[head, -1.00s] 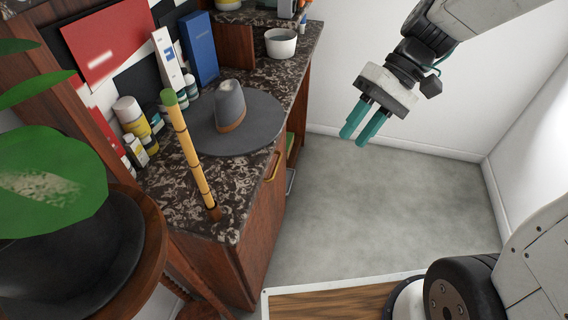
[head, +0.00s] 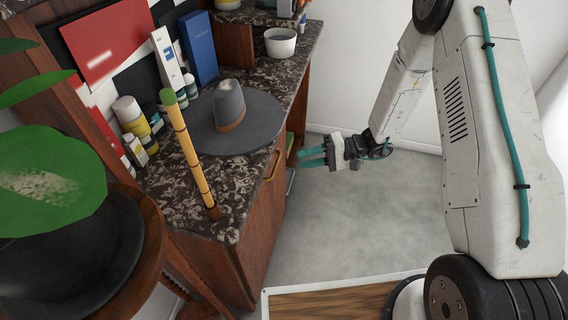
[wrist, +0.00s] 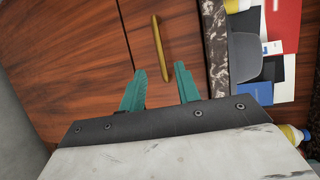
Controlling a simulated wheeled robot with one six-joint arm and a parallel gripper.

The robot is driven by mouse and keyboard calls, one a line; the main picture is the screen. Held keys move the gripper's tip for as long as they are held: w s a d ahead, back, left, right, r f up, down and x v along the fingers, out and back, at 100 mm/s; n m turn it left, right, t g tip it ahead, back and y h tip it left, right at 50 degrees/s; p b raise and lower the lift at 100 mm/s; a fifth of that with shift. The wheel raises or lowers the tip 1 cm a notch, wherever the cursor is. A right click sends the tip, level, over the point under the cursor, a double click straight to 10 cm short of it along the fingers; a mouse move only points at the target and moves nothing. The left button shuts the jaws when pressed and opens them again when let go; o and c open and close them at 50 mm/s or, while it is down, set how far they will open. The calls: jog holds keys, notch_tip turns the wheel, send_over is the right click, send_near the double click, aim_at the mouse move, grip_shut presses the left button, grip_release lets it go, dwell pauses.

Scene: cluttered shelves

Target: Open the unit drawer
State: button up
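The wooden unit (head: 262,215) has a dark speckled stone top and a brass bar handle (head: 272,166) on its front, just below the top's edge. In the wrist view the handle (wrist: 160,48) runs along a reddish-brown wood panel (wrist: 185,55), with a seam beside it. My gripper (head: 300,158) is to the right of the unit's front, with its teal fingers pointing at it. In the wrist view my gripper (wrist: 160,69) is open and empty. The handle lies ahead of the gap between the fingertips, apparently not touched. The panel looks closed.
A grey hat (head: 230,110), a bamboo-like stick (head: 192,150), bottles (head: 132,115) and a white pot (head: 280,43) stand on the top. A potted plant (head: 50,190) is at the left. The grey floor (head: 360,220) before the unit is clear.

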jog(key=a+f, duration=0.1)
jog(key=a, duration=0.6)
jog(key=shift+s, duration=0.2)
jog(key=shift+f, duration=0.1)
grip_shut()
